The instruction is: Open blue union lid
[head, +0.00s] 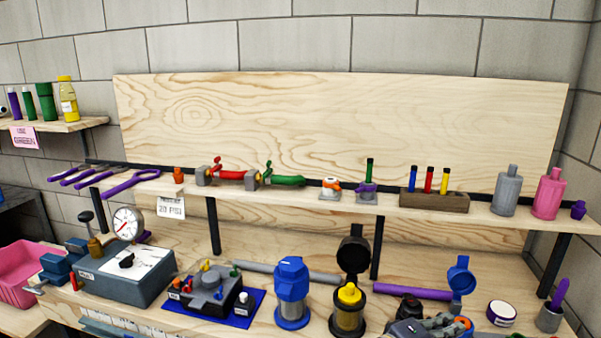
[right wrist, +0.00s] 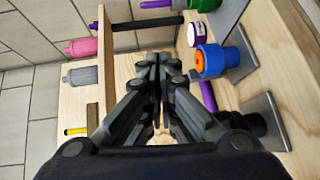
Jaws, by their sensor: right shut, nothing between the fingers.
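The blue union shows in the right wrist view as a blue cylinder (right wrist: 209,61) with an orange inside, its mouth uncovered. In the head view its blue lid (head: 461,275) stands raised above it, and a bit of orange shows below, partly hidden by my right gripper (head: 448,324). My right gripper is shut and empty. My left gripper is not in view.
A closed blue canister (head: 291,293) and a black canister (head: 349,312) with its lid up stand left of the union. A purple pipe (head: 413,292) and a white-topped round tin (head: 501,312) lie close by. A shelf (head: 460,222) with bottles runs above.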

